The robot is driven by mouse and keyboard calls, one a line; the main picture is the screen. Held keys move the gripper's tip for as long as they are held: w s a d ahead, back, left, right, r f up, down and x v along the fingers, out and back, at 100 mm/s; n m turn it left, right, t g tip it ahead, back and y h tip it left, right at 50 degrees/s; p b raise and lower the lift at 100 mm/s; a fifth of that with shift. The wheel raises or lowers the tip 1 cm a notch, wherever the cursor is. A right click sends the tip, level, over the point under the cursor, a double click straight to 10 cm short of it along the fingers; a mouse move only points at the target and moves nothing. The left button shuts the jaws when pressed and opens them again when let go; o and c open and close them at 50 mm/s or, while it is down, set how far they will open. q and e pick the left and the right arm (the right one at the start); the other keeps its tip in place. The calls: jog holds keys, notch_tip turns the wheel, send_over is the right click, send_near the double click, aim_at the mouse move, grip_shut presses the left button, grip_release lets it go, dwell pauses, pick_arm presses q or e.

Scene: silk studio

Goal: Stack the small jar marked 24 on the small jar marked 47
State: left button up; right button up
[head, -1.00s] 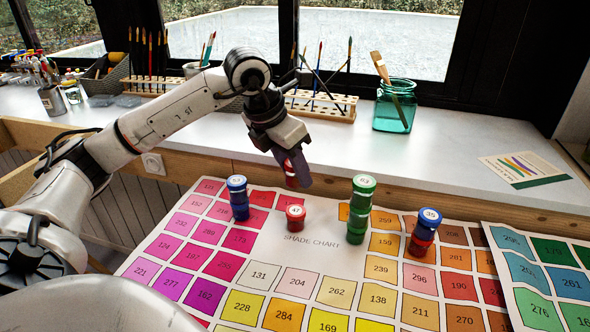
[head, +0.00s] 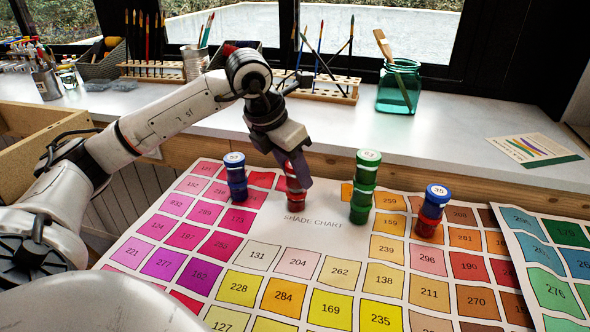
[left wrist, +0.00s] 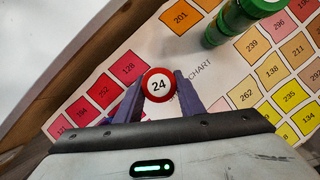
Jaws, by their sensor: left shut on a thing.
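The small red jar marked 24 (left wrist: 159,86) is upright between the fingers of my left gripper (head: 298,180), which is shut on it. Its white-labelled lid faces the left wrist camera. The small red jar marked 47 (head: 296,201) stands on the shade chart right below the gripper, its lid hidden by the fingers and the held jar. In the head view the held jar is in line above it; I cannot tell whether they touch. My right gripper is not in view.
A stack with a blue lid (head: 236,180) stands close on the left. A green stack (head: 363,190) stands to the right, and a blue-lidded stack marked 35 (head: 431,212) farther right. The shade chart (head: 318,240) is clear in front. The white sill (head: 440,130) lies behind.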

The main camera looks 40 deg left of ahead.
pick_arm(q)
jog(key=shift+f+b, duration=0.5)
jog(key=shift+f, duration=0.05)
jog(key=o, duration=1.2)
jog(key=shift+c, duration=0.2)
jog(key=shift+r, duration=0.15)
jog(key=p+v, duration=0.1)
jog(key=v, duration=0.9)
jog(key=shift+p, duration=0.4)
jog(key=shift+r, duration=0.1)
